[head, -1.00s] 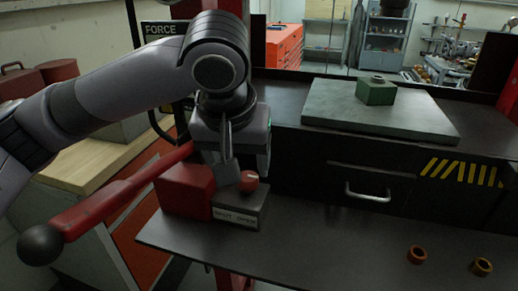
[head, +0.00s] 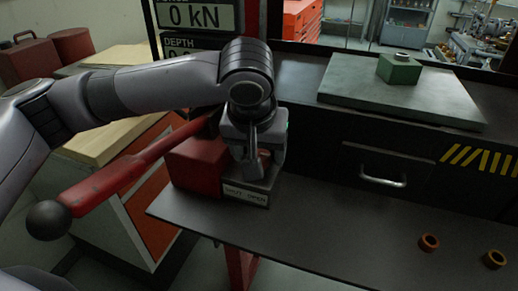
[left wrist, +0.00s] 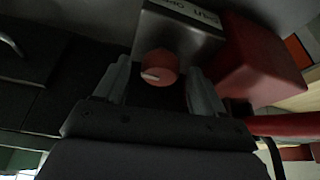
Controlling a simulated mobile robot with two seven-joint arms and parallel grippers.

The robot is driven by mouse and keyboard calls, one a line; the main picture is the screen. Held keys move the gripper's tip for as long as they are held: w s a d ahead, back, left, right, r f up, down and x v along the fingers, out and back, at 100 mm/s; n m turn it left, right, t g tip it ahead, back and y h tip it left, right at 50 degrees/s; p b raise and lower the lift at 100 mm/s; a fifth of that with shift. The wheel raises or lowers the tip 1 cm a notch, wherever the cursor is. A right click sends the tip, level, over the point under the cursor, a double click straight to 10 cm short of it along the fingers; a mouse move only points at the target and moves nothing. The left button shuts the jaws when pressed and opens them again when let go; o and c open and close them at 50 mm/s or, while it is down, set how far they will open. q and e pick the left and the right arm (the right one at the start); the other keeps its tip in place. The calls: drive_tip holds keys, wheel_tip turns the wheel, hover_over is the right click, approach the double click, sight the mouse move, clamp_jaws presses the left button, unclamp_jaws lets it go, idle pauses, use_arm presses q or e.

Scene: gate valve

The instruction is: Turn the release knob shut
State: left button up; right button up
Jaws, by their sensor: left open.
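The release knob is a round red knob with a pale pointer mark. In the left wrist view the knob (left wrist: 158,68) sits on the front of a grey block (left wrist: 185,38), between my two spread fingers, with gaps at both sides. In the head view the grey block (head: 246,194) carries a plate marked SHUT and OPEN, and the knob is mostly hidden behind my gripper. My left gripper (head: 256,168) is open and points down over the block. I cannot tell which word the pointer faces. My right gripper is not in view.
A red housing (head: 196,166) adjoins the block. A long red lever (head: 125,180) with a black ball end reaches left. A green block (head: 399,68) stands on a grey plate (head: 400,98). A display reads 0 kN.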

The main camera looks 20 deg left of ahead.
use_arm(q)
drive_tip(key=shift+c, duration=0.4)
drive_tip(key=c, duration=1)
drive_tip(key=shift+m, duration=0.3)
drive_tip(key=m+h, duration=0.1)
drive_tip(key=m, duration=0.2)
drive_tip(key=shift+a, duration=0.1)
drive_tip(key=m+h, duration=0.2)
drive_tip(key=m, duration=0.2)
drive_tip(key=shift+a+g, duration=0.1)
drive_tip(key=shift+g, duration=0.3)
drive_tip(key=m+g+h, duration=0.1)
drive_tip(key=m, duration=0.4)
drive_tip(key=shift+w, duration=0.15)
drive_tip(key=shift+a+m+g+h, duration=0.1)
drive_tip(key=shift+m+g+h, duration=0.55)
drive_tip(key=shift+m, duration=1.25)
drive_tip(key=shift+w+r, duration=0.1)
